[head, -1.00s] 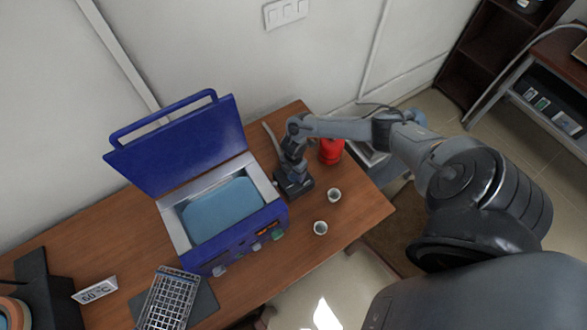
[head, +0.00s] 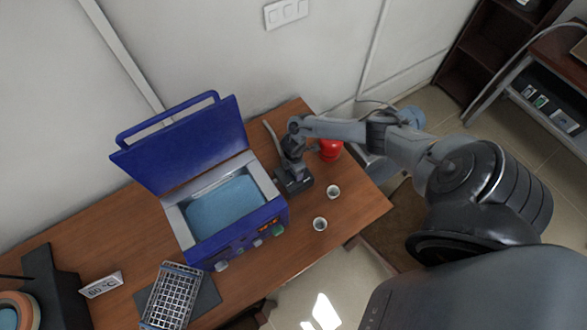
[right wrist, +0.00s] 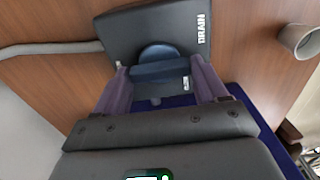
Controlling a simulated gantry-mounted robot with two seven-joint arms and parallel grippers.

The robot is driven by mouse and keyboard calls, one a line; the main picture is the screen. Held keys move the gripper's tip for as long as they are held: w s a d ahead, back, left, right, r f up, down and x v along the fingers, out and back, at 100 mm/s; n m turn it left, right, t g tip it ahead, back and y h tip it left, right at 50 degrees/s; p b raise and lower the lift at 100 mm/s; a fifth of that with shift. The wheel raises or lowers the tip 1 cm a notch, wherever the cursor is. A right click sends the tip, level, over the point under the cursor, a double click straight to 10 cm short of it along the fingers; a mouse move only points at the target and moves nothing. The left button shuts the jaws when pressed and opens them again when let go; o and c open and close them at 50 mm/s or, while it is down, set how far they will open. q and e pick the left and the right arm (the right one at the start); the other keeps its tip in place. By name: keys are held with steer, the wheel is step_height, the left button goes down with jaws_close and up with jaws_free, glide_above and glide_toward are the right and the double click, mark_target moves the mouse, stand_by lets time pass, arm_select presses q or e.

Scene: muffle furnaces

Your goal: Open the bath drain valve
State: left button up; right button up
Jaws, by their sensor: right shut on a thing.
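The drain valve has a dark base (head: 297,184) on the table at the right side of the blue bath (head: 235,237). In the right wrist view its plate (right wrist: 130,30) reads "DRAIN" and carries a round blue handle (right wrist: 158,55). My right gripper (right wrist: 157,73) is shut on this handle, with one finger on each side. In the head view the right gripper (head: 293,166) sits directly over the valve and hides most of the handle. The bath lid (head: 185,148) stands open, and blue water (head: 225,206) shows inside. My left gripper is not in view.
A grey hose (right wrist: 50,48) runs to the valve plate. A red object (head: 330,149) stands behind the wrist. Two small cups (head: 333,192) (head: 320,224) stand right of the valve. A wire rack (head: 172,295) and a "60 °C" sign (head: 101,285) are at the left.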

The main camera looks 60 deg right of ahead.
steer(key=o, duration=1.1)
steer(key=shift+c, duration=0.2)
steer(key=shift+r, duration=0.55)
step_height(320, 180, up, 10)
steer(key=p, duration=0.1)
steer(key=shift+f, duration=0.1)
